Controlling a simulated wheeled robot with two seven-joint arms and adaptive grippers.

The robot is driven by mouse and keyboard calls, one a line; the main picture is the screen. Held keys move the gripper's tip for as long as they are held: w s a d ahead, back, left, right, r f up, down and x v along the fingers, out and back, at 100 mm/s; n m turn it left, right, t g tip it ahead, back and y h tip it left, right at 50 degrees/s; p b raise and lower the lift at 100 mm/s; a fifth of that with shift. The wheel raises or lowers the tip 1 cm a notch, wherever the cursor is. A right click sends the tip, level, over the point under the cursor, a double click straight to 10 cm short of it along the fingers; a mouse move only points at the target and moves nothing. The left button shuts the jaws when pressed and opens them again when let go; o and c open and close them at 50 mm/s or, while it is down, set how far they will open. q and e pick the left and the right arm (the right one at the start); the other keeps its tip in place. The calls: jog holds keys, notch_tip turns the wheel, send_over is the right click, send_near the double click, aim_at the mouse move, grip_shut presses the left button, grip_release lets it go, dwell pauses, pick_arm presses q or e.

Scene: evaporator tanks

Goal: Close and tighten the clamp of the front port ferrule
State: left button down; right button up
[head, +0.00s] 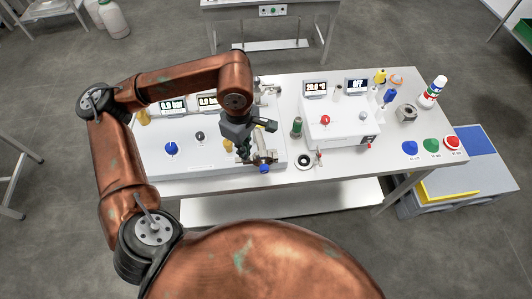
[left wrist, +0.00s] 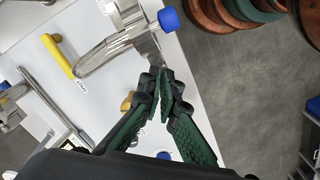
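My left gripper (head: 254,145) reaches down over the front edge of the left white unit, at a metal pipe fitting (head: 265,158) with a blue knob (head: 264,168). The left wrist view shows the shiny metal port pipe (left wrist: 105,53) and the blue knob (left wrist: 168,19) beyond the fingertips. The dark green fingers of the left gripper (left wrist: 163,82) come together at their tips, beside the end of the metal fitting. No clear gap shows between them, and I see no object held. The clamp's own shape is too small and partly hidden to make out. My right gripper is not in view.
A yellow handle (left wrist: 59,56) stands beside the pipe. On the white table (head: 345,172) are a green-capped cylinder (head: 297,127), a dark ring (head: 304,162), a heater unit (head: 340,122) and several coloured caps. Free table surface lies at the front right.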

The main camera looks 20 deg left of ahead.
pick_arm(q)
jog(key=shift+w+f+m+b, duration=0.15)
jog(key=shift+m+b, duration=0.45)
jog(key=shift+m, duration=0.4)
jog(key=shift+r, duration=0.2)
jog(key=shift+f+m+b, duration=0.1)
jog(key=shift+m+b, duration=0.5)
jog(key=shift+m, duration=0.1)
jog(key=c, duration=2.3)
grip_release()
jog(key=shift+o, duration=1.1)
